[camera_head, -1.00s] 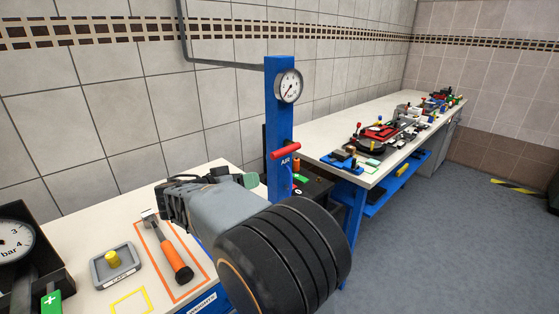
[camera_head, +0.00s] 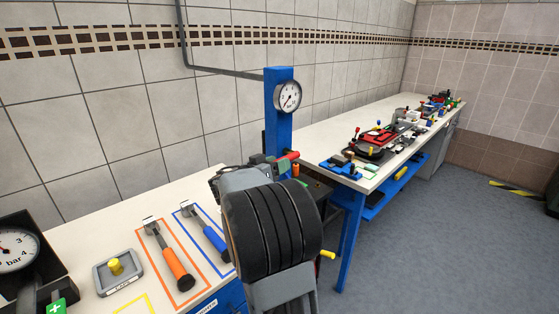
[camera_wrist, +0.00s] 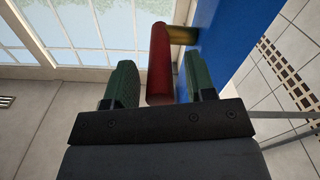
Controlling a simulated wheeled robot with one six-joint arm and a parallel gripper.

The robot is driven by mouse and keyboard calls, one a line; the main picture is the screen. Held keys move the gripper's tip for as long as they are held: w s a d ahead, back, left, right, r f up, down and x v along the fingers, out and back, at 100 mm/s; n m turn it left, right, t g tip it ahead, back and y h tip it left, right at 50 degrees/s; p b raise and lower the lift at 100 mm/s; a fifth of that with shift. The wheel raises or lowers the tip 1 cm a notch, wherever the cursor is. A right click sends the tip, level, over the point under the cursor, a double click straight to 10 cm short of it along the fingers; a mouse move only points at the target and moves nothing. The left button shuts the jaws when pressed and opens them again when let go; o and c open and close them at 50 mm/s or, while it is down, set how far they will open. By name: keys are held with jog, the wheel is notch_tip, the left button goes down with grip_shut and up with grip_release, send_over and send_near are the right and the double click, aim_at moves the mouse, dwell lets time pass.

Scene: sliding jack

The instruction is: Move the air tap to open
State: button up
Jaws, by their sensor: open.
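The air tap's red handle (camera_head: 293,155) sits on the front of the blue post (camera_head: 278,95), mostly hidden by my arm in the head view. In the wrist view the red handle (camera_wrist: 160,65) lies between my two green finger pads, nearer the right one. A brass stem (camera_wrist: 183,35) joins it to the blue post (camera_wrist: 225,40). My gripper (camera_wrist: 158,75) is open around the handle, with a visible gap on the left side. Contact on the right side is hard to tell. In the head view my gripper (camera_head: 274,163) is at the handle's left end.
A round gauge (camera_head: 288,95) is on the post above the tap. On the near bench lie an orange-handled hammer (camera_head: 175,262), a blue-handled hammer (camera_head: 212,235) and a grey tray (camera_head: 117,272) with a yellow knob. A long bench (camera_head: 335,125) with several fixtures runs behind to the right.

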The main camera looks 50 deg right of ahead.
jog(key=shift+d, duration=0.55)
grip_shut()
